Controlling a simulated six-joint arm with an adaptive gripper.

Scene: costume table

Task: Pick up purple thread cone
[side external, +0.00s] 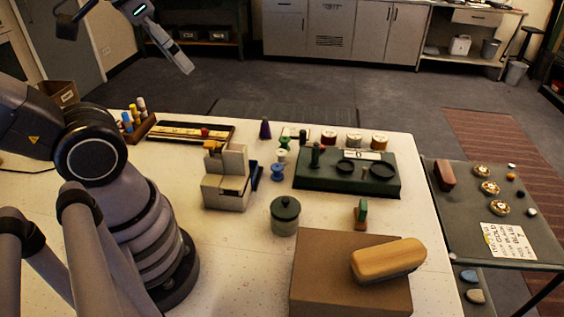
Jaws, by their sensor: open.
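The purple thread cone (265,129) stands upright near the far edge of the white table, just right of a long dark tray. My gripper (127,50) is at the top left of the view, raised high above the table. Its fingers are spread wide with nothing between them. It is well apart from the cone, up and to the left of it in the picture. The cone is in plain sight.
Near the cone are the dark tray (162,132), small spools (280,156) and a beige machine (227,176). A dark green stand (345,182) with several spools behind it is to the right. A lidded grey jar (285,216) and a brown box (328,280) are nearer.

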